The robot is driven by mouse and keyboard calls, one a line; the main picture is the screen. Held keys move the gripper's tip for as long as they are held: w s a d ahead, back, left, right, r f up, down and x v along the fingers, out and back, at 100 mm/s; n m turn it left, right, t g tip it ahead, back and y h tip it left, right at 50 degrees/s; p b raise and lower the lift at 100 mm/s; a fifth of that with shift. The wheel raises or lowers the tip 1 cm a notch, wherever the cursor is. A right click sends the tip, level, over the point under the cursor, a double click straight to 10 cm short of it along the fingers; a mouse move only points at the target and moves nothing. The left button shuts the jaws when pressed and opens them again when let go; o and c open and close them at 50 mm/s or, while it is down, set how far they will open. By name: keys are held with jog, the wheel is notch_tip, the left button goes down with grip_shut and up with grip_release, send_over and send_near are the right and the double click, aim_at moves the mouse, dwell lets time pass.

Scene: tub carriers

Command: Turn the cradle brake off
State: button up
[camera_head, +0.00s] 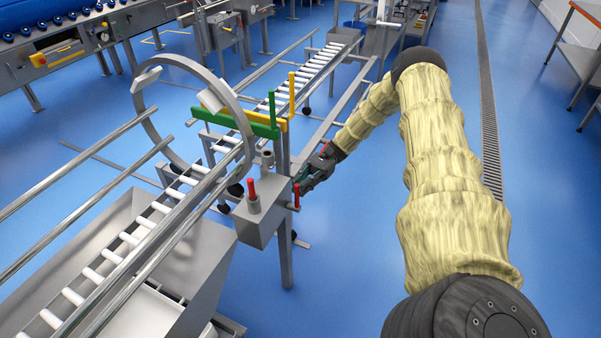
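The cradle is a round steel ring (148,118) around a roller track at left centre. A grey box (262,222) on a post stands beside it. A short red knob (252,188) stands upright on the box top, and a second red handle (297,194) is upright at the box's right side. I cannot tell which is the brake. My gripper (304,180) reaches in from the right, close to the second handle. Whether it touches that handle, and how far its fingers are apart, is too small to tell.
Steel rails (85,155) and a roller conveyor (312,72) run past the ring. A steel bin (95,240) stands at lower left. Blue floor (345,260) right of the post is clear.

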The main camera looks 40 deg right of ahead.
jog(key=o, duration=0.3)
jog(key=shift+o, duration=0.2)
jog(key=v, duration=1)
jog(key=shift+w+f, duration=0.15)
jog(key=shift+f, duration=0.05)
jog(key=shift+d, duration=0.25)
jog(key=shift+v, duration=0.85)
jog(key=shift+r, duration=0.1)
